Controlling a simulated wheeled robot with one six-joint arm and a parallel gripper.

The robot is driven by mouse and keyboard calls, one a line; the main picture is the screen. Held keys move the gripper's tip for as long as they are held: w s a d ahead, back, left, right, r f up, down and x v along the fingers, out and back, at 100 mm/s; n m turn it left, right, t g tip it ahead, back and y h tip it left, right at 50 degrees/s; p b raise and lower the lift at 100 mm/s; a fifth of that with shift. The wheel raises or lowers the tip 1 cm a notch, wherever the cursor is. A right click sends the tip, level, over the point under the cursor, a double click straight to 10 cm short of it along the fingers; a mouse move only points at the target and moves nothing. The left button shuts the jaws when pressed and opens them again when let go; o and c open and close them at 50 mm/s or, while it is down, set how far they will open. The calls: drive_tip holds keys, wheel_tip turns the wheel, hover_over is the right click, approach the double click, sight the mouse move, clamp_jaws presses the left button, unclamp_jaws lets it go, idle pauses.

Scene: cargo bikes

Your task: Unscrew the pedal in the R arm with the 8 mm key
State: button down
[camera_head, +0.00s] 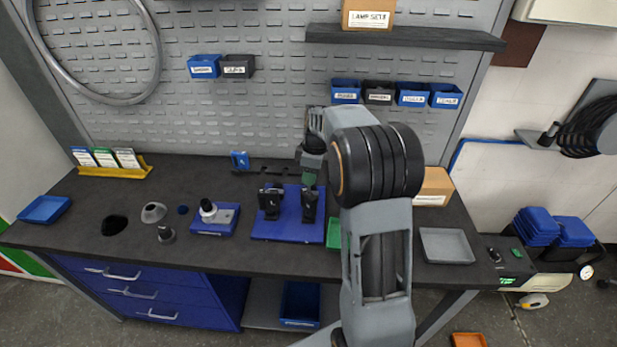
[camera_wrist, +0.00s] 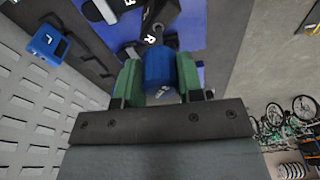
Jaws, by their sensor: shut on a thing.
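A blue base plate (camera_head: 285,228) on the bench carries two black upright arms, a left one (camera_head: 270,201) and a right one (camera_head: 309,205). In the wrist view a black arm marked R (camera_wrist: 152,30) stands just beyond my fingers. My gripper (camera_head: 310,180) has green fingers and is above the back right of the plate, near the right arm. In the wrist view my gripper (camera_wrist: 158,82) is shut on a blue cylindrical handle (camera_wrist: 160,68) with a small white mark, apparently the key. The key's far end and the pedal are hidden, so contact with the arm cannot be told.
A dark rack strip (camera_head: 270,169) with a blue block (camera_head: 240,161) lies behind the plate. A green tray (camera_head: 333,233) is partly behind my arm. A grey tray (camera_head: 446,246) is at right.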

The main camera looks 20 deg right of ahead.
drive_tip(key=shift+r, duration=0.1)
drive_tip(key=m, duration=0.4)
drive_tip(key=shift+a, duration=0.1)
drive_tip(key=m, duration=0.4)
drive_tip(key=shift+t+h, duration=0.3)
drive_tip(key=shift+h, duration=0.1)
drive_tip(key=m, duration=0.4)
drive_tip(key=shift+a+h, duration=0.15)
drive_tip(key=shift+h, duration=0.15)
drive_tip(key=shift+m, duration=2)
drive_tip(key=shift+f, duration=0.4)
